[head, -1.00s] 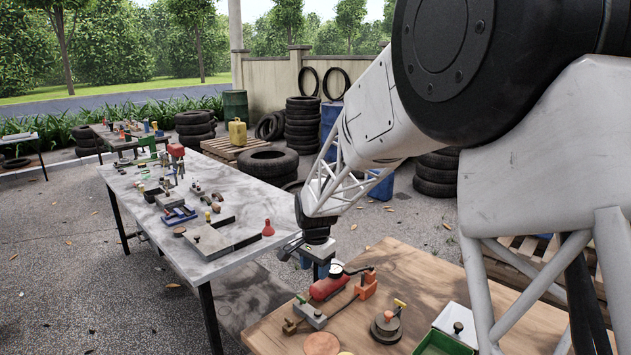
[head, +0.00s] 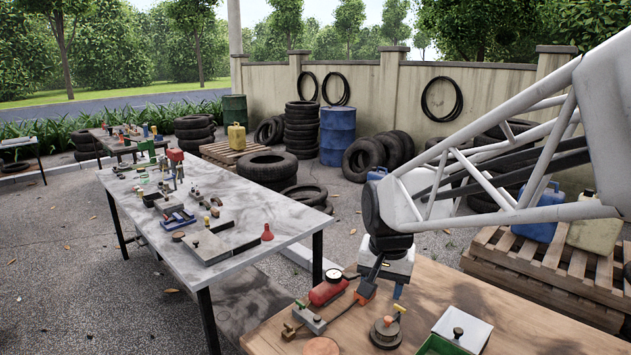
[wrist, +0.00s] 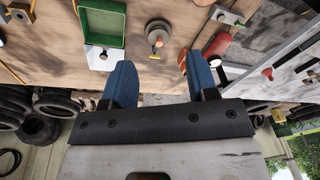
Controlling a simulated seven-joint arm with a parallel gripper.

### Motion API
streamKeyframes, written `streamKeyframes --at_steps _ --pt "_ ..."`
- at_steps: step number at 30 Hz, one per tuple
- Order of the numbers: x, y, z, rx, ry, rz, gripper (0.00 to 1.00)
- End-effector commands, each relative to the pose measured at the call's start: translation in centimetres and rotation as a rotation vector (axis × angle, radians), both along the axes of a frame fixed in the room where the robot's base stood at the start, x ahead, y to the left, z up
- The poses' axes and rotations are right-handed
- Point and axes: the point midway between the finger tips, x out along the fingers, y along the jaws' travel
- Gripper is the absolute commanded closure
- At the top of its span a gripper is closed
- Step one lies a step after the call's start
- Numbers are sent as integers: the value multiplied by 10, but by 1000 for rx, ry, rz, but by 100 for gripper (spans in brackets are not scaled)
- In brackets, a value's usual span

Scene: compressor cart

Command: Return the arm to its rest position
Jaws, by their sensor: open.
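My gripper (head: 396,288) hangs above the far edge of the wooden table (head: 540,322), and the rest of my arm reaches in from the right. In the wrist view my gripper (wrist: 159,65) shows two blue fingers spread wide apart with nothing between them. It is open and empty. The fingers point toward the table and appear clear of the things on it, though the exact height is hard to tell.
The wooden table bears a red tank (head: 328,288) with a gauge, an orange block (head: 367,288), a round metal piece (head: 385,332) and a green tray (head: 440,346). A grey table (head: 240,205) with tools stands left. Tyres, a blue drum (head: 337,135) and pallets stand behind.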

Motion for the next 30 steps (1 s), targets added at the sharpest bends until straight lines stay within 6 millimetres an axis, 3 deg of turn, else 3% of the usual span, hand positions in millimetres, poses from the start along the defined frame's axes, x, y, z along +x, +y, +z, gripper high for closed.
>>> streamKeyframes --at_steps 7,18,24,30 --pt "-61 -23 12 -17 -31 87 47" --pt "-149 -48 11 -52 -70 219 47" --pt "-183 -55 6 -69 -85 275 47" --pt "-197 -58 2 -78 -90 299 47"
